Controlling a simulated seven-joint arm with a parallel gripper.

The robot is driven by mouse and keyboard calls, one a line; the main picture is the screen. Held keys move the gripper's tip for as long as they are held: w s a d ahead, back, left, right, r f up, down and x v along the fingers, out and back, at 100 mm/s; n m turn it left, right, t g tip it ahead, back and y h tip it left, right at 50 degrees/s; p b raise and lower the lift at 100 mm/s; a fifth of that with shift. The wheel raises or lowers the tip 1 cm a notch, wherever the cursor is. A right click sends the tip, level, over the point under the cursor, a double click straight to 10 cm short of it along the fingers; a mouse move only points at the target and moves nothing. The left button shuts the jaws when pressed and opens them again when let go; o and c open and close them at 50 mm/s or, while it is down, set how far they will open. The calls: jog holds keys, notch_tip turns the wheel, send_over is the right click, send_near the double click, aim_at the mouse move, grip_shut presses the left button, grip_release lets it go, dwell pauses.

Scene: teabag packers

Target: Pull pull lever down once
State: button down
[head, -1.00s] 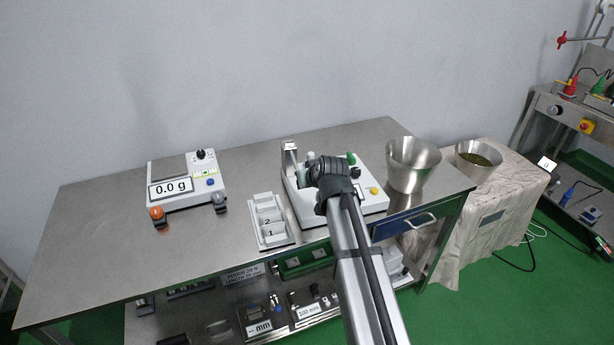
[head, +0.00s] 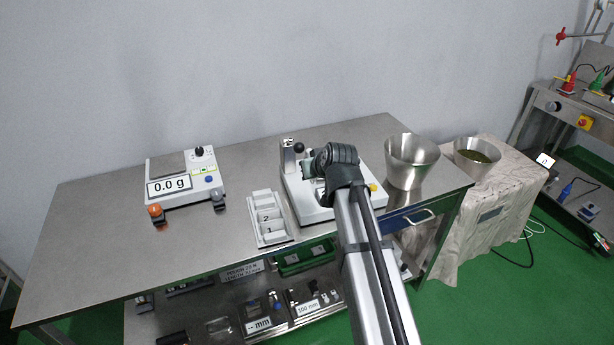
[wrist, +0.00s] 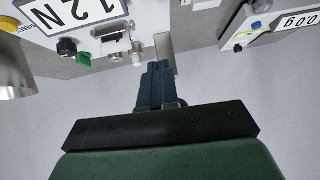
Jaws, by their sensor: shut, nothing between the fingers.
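The white machine (head: 300,205) stands on the steel table, with a grey metal upright (head: 288,160) at its back left. A black ball knob (head: 299,147) shows just right of that upright and looks like the pull lever's end; its shaft is hard to make out. In the wrist view my gripper (wrist: 157,68) is shut and empty, its dark fingers overlapping the metal upright (wrist: 164,42) in the picture. I cannot tell whether they touch. In the head view my arm hides the fingers and part of the machine.
A scale (head: 184,180) reading 0.0 g stands at the left. A white numbered tray (head: 254,212) lies left of the machine. The table's left part is clear.

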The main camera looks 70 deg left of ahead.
jog(key=v, duration=0.8)
jog(key=shift+d, duration=0.5)
